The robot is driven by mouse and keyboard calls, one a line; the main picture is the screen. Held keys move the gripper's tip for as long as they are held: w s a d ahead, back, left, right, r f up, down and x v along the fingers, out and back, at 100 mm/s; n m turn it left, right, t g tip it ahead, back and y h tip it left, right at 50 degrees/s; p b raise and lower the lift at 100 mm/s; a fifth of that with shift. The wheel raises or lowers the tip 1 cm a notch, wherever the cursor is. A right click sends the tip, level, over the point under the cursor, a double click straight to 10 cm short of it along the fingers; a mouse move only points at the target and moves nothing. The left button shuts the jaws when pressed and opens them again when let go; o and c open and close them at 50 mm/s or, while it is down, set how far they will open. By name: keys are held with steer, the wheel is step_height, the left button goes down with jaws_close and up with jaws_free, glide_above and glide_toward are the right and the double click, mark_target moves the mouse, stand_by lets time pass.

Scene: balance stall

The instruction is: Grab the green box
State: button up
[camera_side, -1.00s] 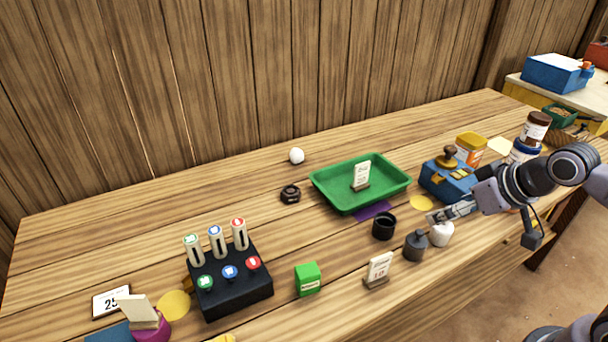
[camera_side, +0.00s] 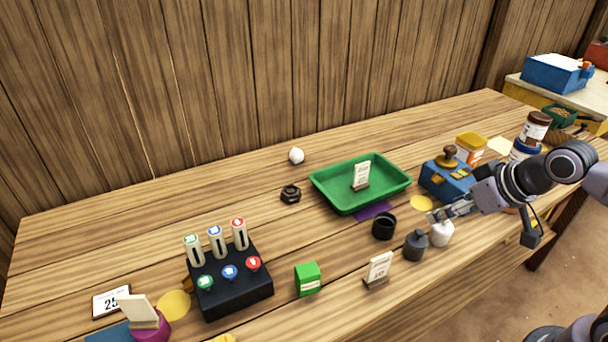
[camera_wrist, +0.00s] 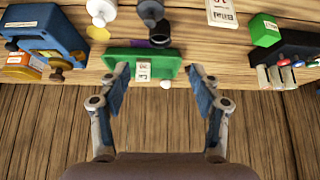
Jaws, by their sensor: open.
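The green box (camera_side: 308,279) is a small bright green cube with a white label. It stands on the table near the front edge, between the black button block and a small white card. It also shows in the wrist view (camera_wrist: 264,30), at the upper right.
A green tray (camera_side: 341,207) with a white card lies at mid-table. A black cup (camera_side: 384,226), a grey bottle (camera_side: 416,245) and a white card stand (camera_side: 378,270) stand between my gripper and the green box. The black button block (camera_side: 235,293) is just left of the box.

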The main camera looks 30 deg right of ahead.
steer(key=w+a+n+g+y, duration=0.3)
steer(key=w+a+n, duration=0.3)
steer(key=a+n, duration=0.3)
steer(key=n+g+y, duration=0.1)
steer(key=n+g, duration=0.2)
steer(key=n, duration=0.4)
glide_toward(308, 269)
steer(key=shift+x, duration=5.2)
steer(key=c, duration=1.3)
